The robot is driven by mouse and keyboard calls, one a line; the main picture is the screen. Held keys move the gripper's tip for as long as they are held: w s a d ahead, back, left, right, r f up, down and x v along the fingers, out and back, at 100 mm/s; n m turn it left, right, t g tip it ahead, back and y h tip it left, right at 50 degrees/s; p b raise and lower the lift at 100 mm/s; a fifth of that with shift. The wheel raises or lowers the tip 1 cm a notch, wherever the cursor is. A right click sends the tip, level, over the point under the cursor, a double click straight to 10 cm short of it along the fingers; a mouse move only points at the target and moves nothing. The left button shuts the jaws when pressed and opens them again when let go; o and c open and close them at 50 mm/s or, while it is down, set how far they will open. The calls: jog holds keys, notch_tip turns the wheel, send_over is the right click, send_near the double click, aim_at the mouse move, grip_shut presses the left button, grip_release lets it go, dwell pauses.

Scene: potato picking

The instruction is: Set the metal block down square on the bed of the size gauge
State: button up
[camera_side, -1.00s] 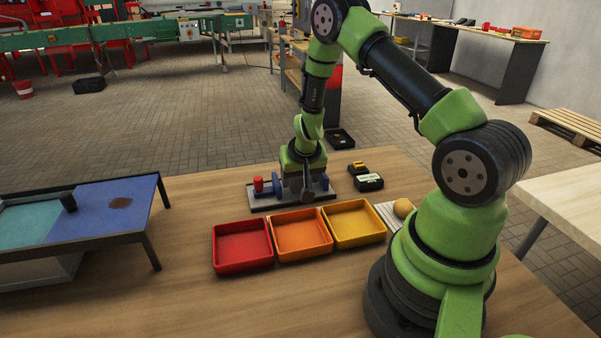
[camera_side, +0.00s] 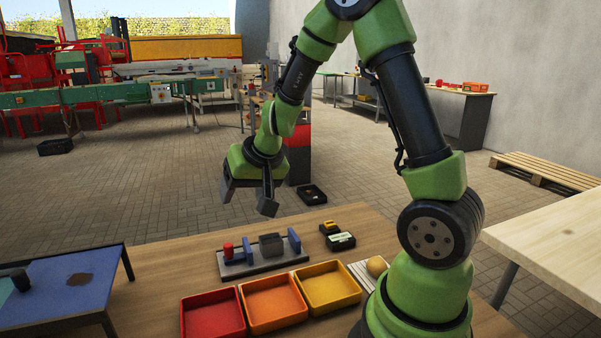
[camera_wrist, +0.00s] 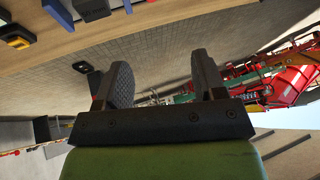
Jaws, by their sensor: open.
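The size gauge (camera_side: 238,270) lies on the wooden table, a grey bed with blue upright jaws and a red knob at its left end. The dark grey metal block (camera_side: 271,245) stands on the bed between the blue jaws. It looks upright; whether it is exactly square to the bed I cannot tell. My gripper (camera_side: 247,203) is open and empty, above and behind the gauge, clear of the block. In the wrist view my gripper (camera_wrist: 165,80) has its fingers wide apart with nothing between them. The block (camera_wrist: 91,9) and part of the gauge (camera_wrist: 57,14) show at the top edge.
Red (camera_side: 212,316), orange (camera_side: 272,303) and yellow (camera_side: 329,287) trays stand in front of the gauge. A potato (camera_side: 377,266) rests on a ribbed white pad. Small black-and-yellow devices (camera_side: 340,241) lie right of the gauge. A blue-topped table (camera_side: 60,300) stands at left.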

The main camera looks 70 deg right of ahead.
jog(key=s+a+r+n+t+y, duration=0.25)
jog(key=s+a+r, duration=0.35)
jog(key=a+r, duration=0.35)
jog(key=s+a+r+n+g, duration=0.1)
jog(key=s+a+r, duration=0.1)
jog(key=s, duration=0.9)
jog(key=shift+s+a+r+y, duration=0.25)
jog(key=shift+r+y, duration=0.1)
jog(key=shift+r, duration=0.3)
